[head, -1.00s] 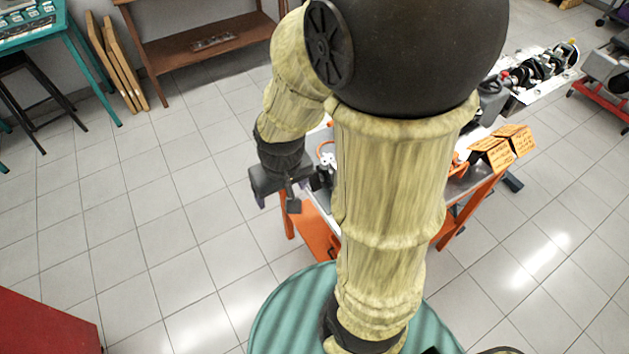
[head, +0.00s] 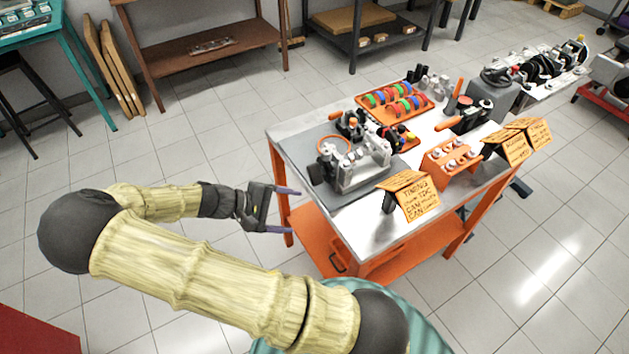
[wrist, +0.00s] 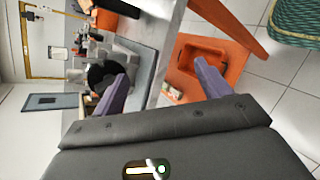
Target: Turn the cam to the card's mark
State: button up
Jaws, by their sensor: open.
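My gripper (head: 287,210) is open and empty, in the air just left of the orange cart's near left corner. In the wrist view its two purple fingers (wrist: 158,88) are spread apart with nothing between them. A metal engine fixture (head: 358,168) stands on a grey mat on the cart. It carries a dark round part (head: 317,174) at its left end, which also shows as a black disc in the wrist view (wrist: 108,76). I cannot make out the cam's own mark. The orange timing card (head: 417,198) stands at the cart's front edge; its lettering is too small to read surely.
The cart's metal top (head: 375,225) also holds an orange tray (head: 396,104) of coloured rings, an orange block (head: 450,160) with pegs, and more orange cards (head: 517,143) on the right.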

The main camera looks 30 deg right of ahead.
jog(key=w+a+r+n+t+h+b, duration=0.1)
jog(key=w+a+n+t+h+b, duration=0.1)
jog(key=w+a+t+h+b, duration=0.25)
jog(key=h+p, duration=0.2)
jog(key=p, duration=0.2)
send_near(315, 174)
jog(key=d, duration=0.7)
jog(key=w+d, duration=0.1)
jog(key=d, duration=0.2)
jog(key=shift+d+f, duration=0.25)
jog(key=shift+f, duration=0.15)
jog(key=shift+c, duration=0.5)
jog(key=shift+a, duration=0.1)
jog(key=c, duration=0.6)
